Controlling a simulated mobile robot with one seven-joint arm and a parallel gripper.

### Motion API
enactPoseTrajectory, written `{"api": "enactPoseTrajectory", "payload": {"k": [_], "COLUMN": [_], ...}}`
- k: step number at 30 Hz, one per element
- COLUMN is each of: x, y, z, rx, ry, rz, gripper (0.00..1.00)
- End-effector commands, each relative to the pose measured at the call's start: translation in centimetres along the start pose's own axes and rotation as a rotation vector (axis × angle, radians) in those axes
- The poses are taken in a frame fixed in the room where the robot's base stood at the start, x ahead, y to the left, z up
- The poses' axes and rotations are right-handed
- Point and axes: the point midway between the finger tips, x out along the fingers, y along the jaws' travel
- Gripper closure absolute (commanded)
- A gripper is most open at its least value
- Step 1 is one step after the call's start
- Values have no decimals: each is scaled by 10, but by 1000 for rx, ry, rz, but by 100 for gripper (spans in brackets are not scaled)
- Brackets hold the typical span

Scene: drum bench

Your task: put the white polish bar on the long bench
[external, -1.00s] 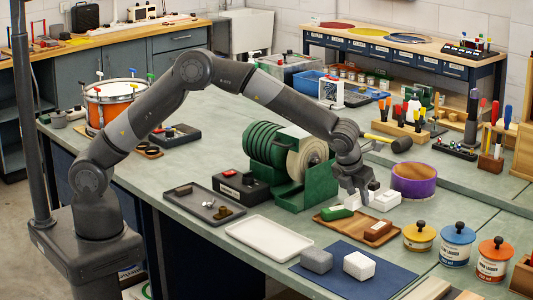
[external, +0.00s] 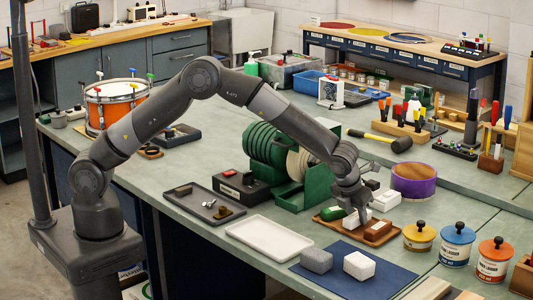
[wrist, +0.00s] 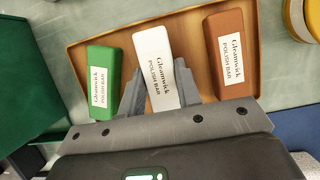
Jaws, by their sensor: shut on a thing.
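The white polish bar (wrist: 156,68) lies between a green polish bar (wrist: 102,82) and a brown polish bar (wrist: 230,54) on a wooden tray (wrist: 188,22). My gripper (wrist: 156,92) is shut on the white bar, one finger on each side of its near part. In the external view my gripper (external: 355,214) is low over the tray (external: 330,221), and the white bar is mostly hidden. The tray stands on the large grey-green bench (external: 225,125). A long wood-topped bench (external: 120,33) stands at the back left; I cannot tell which bench the task names.
A green buffing machine (external: 285,160) stands left of the tray. White boxes (external: 386,199) and a purple ring (external: 414,182) are behind and right. A white tray (external: 268,238), a blue mat (external: 385,275) with two blocks and several tins (external: 457,243) are in front.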

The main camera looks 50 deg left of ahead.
Motion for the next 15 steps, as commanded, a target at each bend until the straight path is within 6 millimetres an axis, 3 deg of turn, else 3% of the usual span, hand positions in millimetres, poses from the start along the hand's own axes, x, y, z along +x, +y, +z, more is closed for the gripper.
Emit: {"api": "enactPoseTrajectory", "payload": {"k": [15], "x": [7], "y": [0], "z": [-3], "rx": [-1], "ry": [0], "rz": [0], "gripper": [99]}}
